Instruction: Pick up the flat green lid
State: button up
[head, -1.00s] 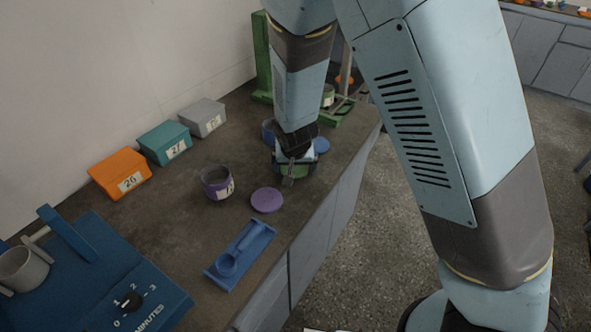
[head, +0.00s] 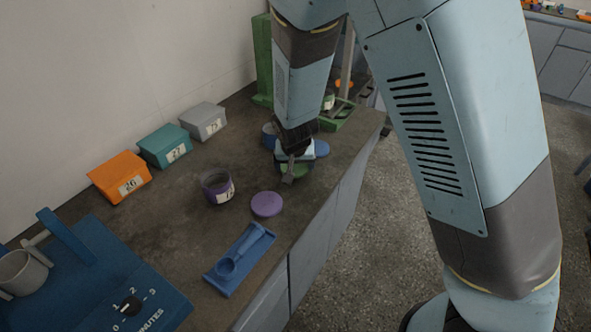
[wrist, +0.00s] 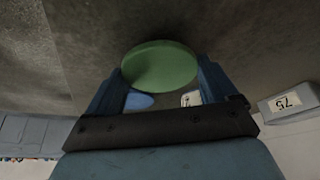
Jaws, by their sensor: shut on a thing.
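The flat green lid (wrist: 160,66) is between the two blue fingers of my gripper (wrist: 161,84) in the wrist view, held at its edges.
A purple lid (head: 266,204) and a purple-banded jar (head: 217,186) stand nearby. A blue lid (head: 321,148) and a blue jar (head: 269,134) lie close behind my gripper. A blue scoop holder (head: 240,259) is nearer. The green stand (head: 337,116) is behind.

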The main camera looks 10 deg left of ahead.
jog(key=s+d+r, duration=0.6)
jog(key=s+r, duration=0.5)
jog(key=s, duration=0.1)
jog(key=shift+s, duration=0.15)
dwell(0.6)
jog(key=shift+d, duration=0.15)
jog(key=shift+s+d, duration=0.1)
